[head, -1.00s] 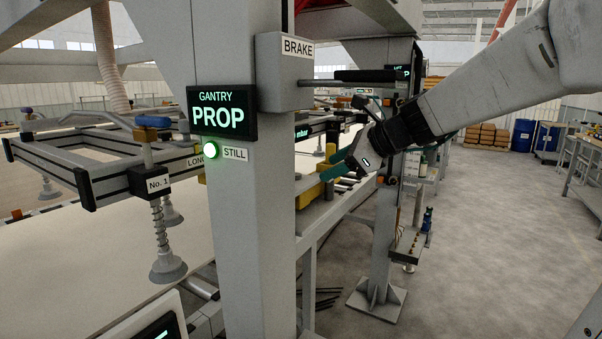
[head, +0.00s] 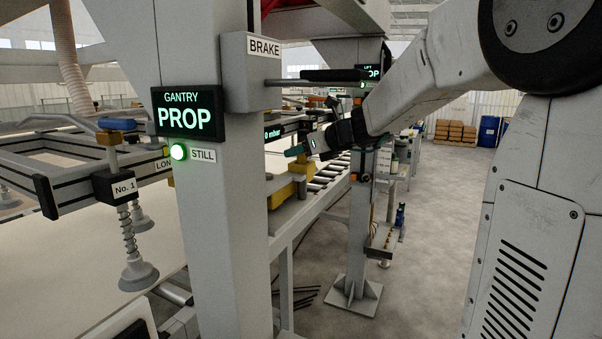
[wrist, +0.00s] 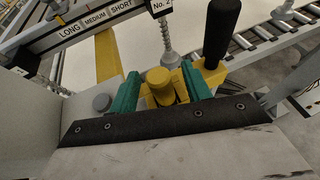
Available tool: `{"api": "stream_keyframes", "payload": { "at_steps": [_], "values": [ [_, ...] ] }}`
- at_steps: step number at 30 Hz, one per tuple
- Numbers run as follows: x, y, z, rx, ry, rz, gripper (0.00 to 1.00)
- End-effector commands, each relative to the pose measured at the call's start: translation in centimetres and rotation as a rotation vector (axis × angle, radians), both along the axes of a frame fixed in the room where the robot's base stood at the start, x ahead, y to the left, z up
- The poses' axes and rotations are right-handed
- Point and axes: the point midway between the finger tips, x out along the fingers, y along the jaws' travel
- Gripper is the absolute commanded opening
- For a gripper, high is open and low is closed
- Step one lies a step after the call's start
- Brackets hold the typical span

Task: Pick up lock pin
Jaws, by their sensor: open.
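My gripper (head: 296,151) is open in the head view, with its teal fingers pointing left past the gantry post. In the wrist view the fingers (wrist: 160,83) stand on either side of a yellow round-headed piece (wrist: 158,76), which looks like the lock pin. It sits upright at a yellow block, and its lower part is hidden behind my gripper body. I cannot tell whether the fingers touch it. In the head view yellow parts (head: 282,190) show below my gripper, partly behind the post; the pin is not clear there.
A black upright handle (wrist: 221,32) on a yellow base stands close right of the fingers. A grey post (head: 215,240) with PROP display and BRAKE box (head: 262,58) is left of my arm. A roller conveyor (head: 325,175) runs behind. Floor at right is open.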

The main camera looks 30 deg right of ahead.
Motion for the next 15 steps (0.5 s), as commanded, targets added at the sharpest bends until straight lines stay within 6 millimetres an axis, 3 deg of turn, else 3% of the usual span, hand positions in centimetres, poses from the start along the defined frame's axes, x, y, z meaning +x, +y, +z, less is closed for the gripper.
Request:
{"api": "stream_keyframes", "payload": {
  "at_steps": [3,8,15],
  "values": [
    [-0.05,-0.05,0.03,0.0,0.0,0.0,0.46],
    [-0.06,-0.04,0.03,-0.001,0.0,0.0,0.01],
    [-0.06,-0.04,0.11,-0.001,-0.001,0.0,0.0]
  ]
}}
